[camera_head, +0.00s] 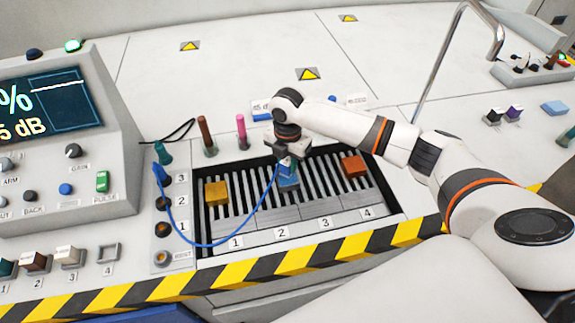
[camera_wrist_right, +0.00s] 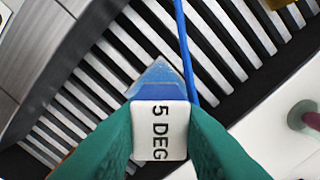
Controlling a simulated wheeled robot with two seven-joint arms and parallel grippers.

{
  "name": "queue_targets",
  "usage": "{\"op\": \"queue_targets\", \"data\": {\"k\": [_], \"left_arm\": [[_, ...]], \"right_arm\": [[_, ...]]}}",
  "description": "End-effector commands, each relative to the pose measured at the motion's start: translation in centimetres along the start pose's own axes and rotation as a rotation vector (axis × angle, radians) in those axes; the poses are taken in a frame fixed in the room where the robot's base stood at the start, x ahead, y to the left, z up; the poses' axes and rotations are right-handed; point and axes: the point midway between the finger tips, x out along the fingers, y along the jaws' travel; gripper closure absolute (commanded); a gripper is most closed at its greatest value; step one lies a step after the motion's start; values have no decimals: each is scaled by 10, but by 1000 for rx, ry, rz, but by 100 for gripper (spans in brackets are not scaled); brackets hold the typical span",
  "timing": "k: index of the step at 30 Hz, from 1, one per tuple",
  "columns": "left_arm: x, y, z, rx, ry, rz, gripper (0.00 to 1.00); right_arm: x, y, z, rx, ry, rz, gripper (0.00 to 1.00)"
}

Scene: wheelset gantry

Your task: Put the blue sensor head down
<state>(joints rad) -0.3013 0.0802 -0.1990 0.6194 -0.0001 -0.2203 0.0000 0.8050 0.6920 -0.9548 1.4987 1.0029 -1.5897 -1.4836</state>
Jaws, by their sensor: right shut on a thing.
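The blue sensor head (camera_head: 288,181) is at the slatted tray (camera_head: 330,187), between the yellow and orange blocks. My right gripper (camera_head: 287,163) comes down from above and is shut on it. In the right wrist view, the teal fingers (camera_wrist_right: 160,135) grip both sides of the head's white "5 DEG" label (camera_wrist_right: 160,130), and its blue tip (camera_wrist_right: 158,80) points toward the slats. I cannot tell whether the head touches the slats. A blue cable (camera_head: 222,243) loops from the head to a blue plug (camera_head: 160,173) by socket 3.
A yellow block (camera_head: 216,193) stands at the tray's left and an orange block (camera_head: 354,166) at its right. Brown (camera_head: 206,132) and pink (camera_head: 241,130) pens stand upright behind it. A console with a screen (camera_head: 50,105) fills the left. A striped edge (camera_head: 250,269) runs in front.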

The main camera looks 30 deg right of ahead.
Motion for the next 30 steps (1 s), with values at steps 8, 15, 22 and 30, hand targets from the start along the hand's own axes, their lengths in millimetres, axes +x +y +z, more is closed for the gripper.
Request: {"op": "queue_targets", "data": {"k": [8, 15, 22, 30], "left_arm": [[0, 0, 1, 0, -2, 0, 64], [0, 0, 2, 0, -2, 0, 64], [0, 0, 2, 1, -3, 0, 64], [0, 0, 2, 1, -3, 0, 64]], "right_arm": [[18, 0, 0, -1, 0, -1, 98], [20, 0, 0, 0, 0, 0, 98], [20, 0, 0, 0, 0, 0, 51], [16, 0, 0, -1, 0, -2, 51]]}}
